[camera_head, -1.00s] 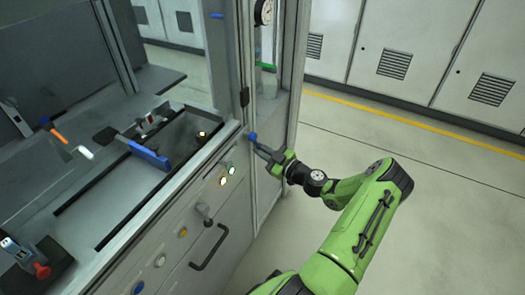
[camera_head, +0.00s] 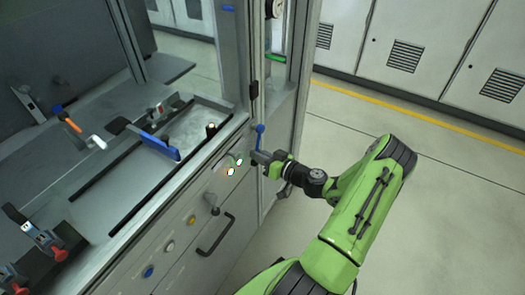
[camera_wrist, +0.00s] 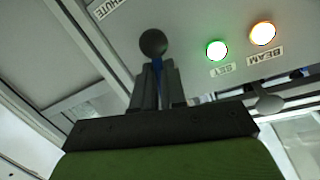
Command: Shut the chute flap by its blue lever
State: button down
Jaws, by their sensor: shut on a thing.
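The blue lever (camera_head: 260,132) stands nearly upright at the cabinet's front corner, beside the lit buttons. In the wrist view its blue shaft (camera_wrist: 157,72) runs between my fingers, with a dark round ball (camera_wrist: 153,43) beyond the fingertips. My gripper (camera_head: 257,157) is shut on the lever; it also shows in the wrist view (camera_wrist: 155,88). A grey panel (camera_head: 188,127), which may be the chute flap, shows in the bench-top recess. I cannot tell whether it is fully closed.
A green lamp (camera_wrist: 217,50) and an orange lamp (camera_wrist: 262,33) glow close to my gripper. A black drawer handle (camera_head: 215,235) juts from the cabinet front. A post (camera_head: 249,60) rises behind the lever. The floor (camera_head: 400,200) to the right is clear.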

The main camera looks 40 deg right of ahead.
jog(key=shift+s+a+r+m, duration=0.2)
jog(key=shift+a+m, duration=0.25)
jog(key=shift+m, duration=0.15)
jog(key=c, duration=1.2)
grip_release()
jog(key=p+v, duration=0.2)
jog(key=v, duration=1.3)
jog(key=shift+s+d+r, duration=0.1)
jog(key=shift+s+r, duration=0.15)
jog(key=shift+s, duration=0.05)
